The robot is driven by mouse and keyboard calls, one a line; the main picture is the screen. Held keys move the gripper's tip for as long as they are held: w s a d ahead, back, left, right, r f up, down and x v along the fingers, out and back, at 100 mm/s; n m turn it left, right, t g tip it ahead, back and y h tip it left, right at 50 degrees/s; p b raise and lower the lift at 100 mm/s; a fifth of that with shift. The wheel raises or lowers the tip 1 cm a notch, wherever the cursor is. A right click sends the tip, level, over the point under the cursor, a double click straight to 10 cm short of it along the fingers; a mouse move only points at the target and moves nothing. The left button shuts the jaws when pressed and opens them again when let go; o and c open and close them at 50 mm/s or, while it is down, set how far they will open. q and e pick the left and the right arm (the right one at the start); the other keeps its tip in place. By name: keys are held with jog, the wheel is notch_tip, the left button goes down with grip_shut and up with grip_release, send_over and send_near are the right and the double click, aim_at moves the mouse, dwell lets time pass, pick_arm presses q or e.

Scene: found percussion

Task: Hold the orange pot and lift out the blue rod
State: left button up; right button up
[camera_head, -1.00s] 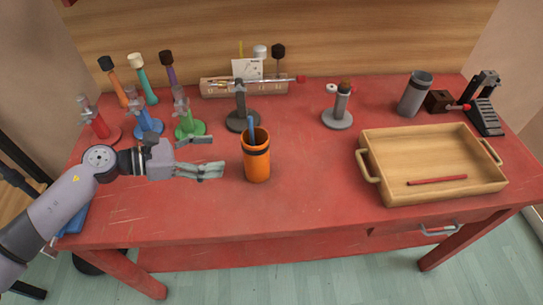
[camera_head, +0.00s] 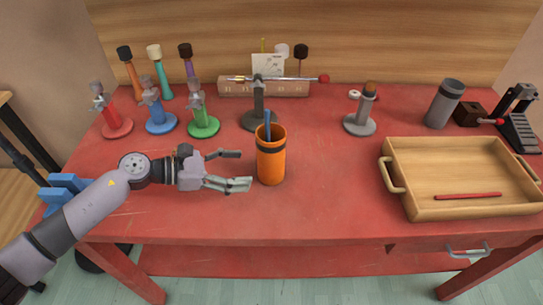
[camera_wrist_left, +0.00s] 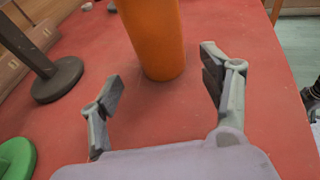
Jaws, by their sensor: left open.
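The orange pot (camera_head: 271,165) stands upright on the red table, with a dark band near its top. The blue rod (camera_head: 267,123) sticks up out of it; its lower part is hidden inside. My left gripper (camera_head: 240,169) is open and empty, just left of the pot, fingers pointing at it. In the left wrist view the pot (camera_wrist_left: 155,35) stands beyond and between the two open fingertips (camera_wrist_left: 163,80), apart from them. The rod is not visible there. My right gripper is not in view.
A wooden tray (camera_head: 400,206) with a red stick (camera_head: 467,196) is at the right. A dark grey stand (camera_head: 259,105) is close behind the pot. Green (camera_head: 203,127), blue (camera_head: 162,123) and red (camera_head: 117,128) stands are at back left. The table between pot and tray is clear.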

aim_at(267, 168)
pick_arm(q)
jog(key=x, duration=0.7)
jog(key=shift+w+d+f+b, duration=0.15)
jog(key=shift+d+b, duration=0.15)
jog(key=shift+d, duration=0.05)
jog(key=shift+c, duration=0.2)
jog(key=c, duration=0.7)
dwell(0.4)
